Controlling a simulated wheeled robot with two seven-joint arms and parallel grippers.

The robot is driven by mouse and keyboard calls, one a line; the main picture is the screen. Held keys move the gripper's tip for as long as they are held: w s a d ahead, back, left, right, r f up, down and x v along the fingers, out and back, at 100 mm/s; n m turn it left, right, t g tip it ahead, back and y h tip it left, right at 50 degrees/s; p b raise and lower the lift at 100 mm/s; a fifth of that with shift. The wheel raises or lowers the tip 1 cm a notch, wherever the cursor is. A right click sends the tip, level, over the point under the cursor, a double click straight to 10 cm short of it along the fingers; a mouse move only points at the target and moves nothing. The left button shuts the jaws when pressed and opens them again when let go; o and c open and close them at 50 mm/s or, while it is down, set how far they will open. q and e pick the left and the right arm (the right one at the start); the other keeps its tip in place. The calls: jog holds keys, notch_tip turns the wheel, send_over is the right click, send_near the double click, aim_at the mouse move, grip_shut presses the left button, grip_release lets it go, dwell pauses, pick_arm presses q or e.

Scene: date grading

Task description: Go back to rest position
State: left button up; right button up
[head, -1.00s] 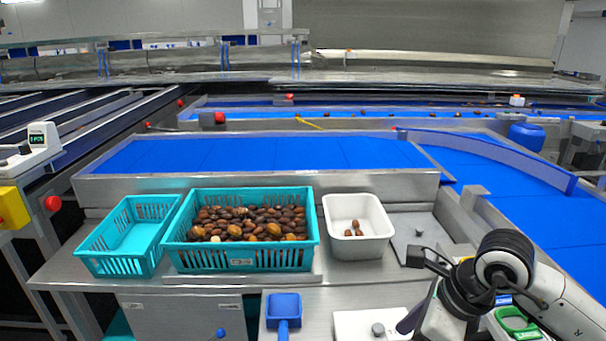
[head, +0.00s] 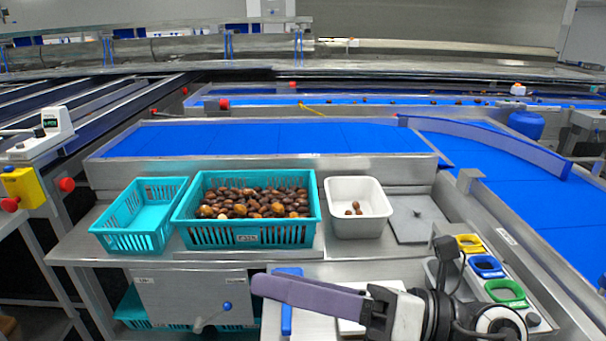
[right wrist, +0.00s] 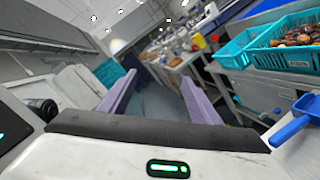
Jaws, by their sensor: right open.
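My right gripper (head: 262,285) lies low in the head view, its purple fingers pointing left over the front of the steel worktable. In the right wrist view the two purple fingers (right wrist: 158,82) stand apart with nothing between them. The gripper is empty and in front of the blue scoop (head: 288,300), which it partly hides. My left gripper is not in view.
A full teal crate of dates (head: 247,237), an empty teal crate (head: 125,239) and a white bin (head: 357,226) with a few dates stand behind the gripper. Yellow, blue and green-rimmed cups (head: 506,294) sit at right. The blue belt (head: 270,138) lies beyond.

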jog(key=w+d+r+m+t+h, duration=0.25)
jog(key=d+m+t, duration=0.25)
jog(key=m+t, duration=0.3)
jog(key=w+d+r+m+t+h, duration=0.2)
jog(key=w+d+r+m+t, duration=0.25)
jog(key=m+t, duration=0.4)
jog(key=w+d+f+m+g+h, duration=0.1)
jog(key=d+f+m+g+h, duration=0.2)
jog(key=d+f+m+h, duration=1.25)
jog(key=s+d+f+m+g, duration=0.1)
jog(key=s+f+m+g, duration=0.6)
jog(key=f, duration=0.6)
jog(key=s+a+f+m+g+y, duration=0.1)
jog(key=s+f+g, duration=0.35)
jog(key=s, duration=0.35)
jog(key=s+a+f+g+y, duration=0.1)
jog(key=s+f+g, duration=0.3)
jog(key=s, duration=0.5)
jog(key=w+a+f+t+y, duration=0.1)
jog(key=w+a+f+t, duration=0.1)
jog(key=f, duration=0.4)
jog(key=w+a+f+t+y, duration=0.1)
jog(key=w+a+f+t, duration=0.1)
jog(key=f, duration=0.5)
jog(key=shift+a+f+t, duration=0.25)
jog(key=shift+a+t, duration=0.4)
jog(key=shift+t, duration=0.25)
